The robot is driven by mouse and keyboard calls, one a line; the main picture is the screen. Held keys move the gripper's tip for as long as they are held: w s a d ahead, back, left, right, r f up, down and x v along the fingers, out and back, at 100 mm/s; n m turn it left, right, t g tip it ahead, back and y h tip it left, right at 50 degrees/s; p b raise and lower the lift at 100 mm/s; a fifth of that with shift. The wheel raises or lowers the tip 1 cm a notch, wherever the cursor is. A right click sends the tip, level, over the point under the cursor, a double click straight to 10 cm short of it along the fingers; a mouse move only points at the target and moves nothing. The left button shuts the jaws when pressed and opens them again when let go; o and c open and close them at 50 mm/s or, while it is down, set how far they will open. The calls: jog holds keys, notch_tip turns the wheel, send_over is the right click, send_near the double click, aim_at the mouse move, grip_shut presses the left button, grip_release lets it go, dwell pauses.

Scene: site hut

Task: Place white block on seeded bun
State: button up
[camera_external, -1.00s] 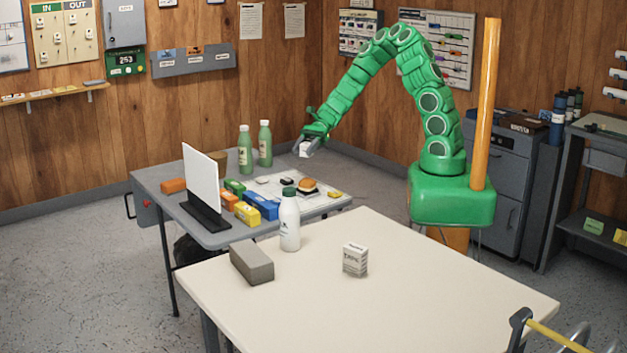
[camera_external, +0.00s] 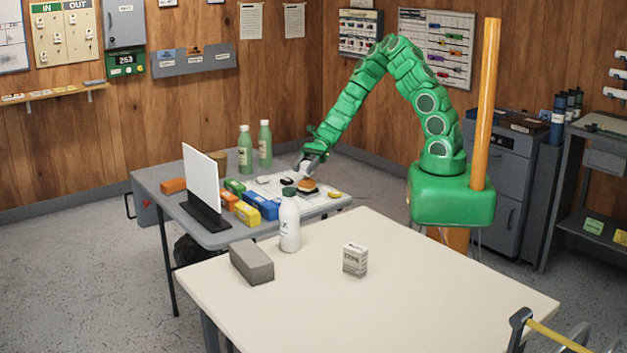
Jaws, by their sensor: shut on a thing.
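The seeded bun (camera_external: 305,184) is a small golden-brown bun with a dark part beneath it, on a pale board (camera_external: 270,187) at the right end of the grey table. My gripper (camera_external: 302,170) points down just above the bun, close to its upper left side. It is shut on the white block, which is small and mostly hidden by the fingers. I cannot tell whether the block touches the bun.
Green bottles (camera_external: 245,150) stand behind the board. Blue (camera_external: 261,205), yellow and orange blocks and an upright white panel (camera_external: 201,178) are to its left. A white bottle (camera_external: 289,222) stands in front, on the cream table (camera_external: 400,290) with a grey block and small box.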

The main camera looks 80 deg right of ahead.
jog(key=shift+f, duration=0.9)
jog(key=o, duration=1.1)
jog(key=shift+f, duration=0.1)
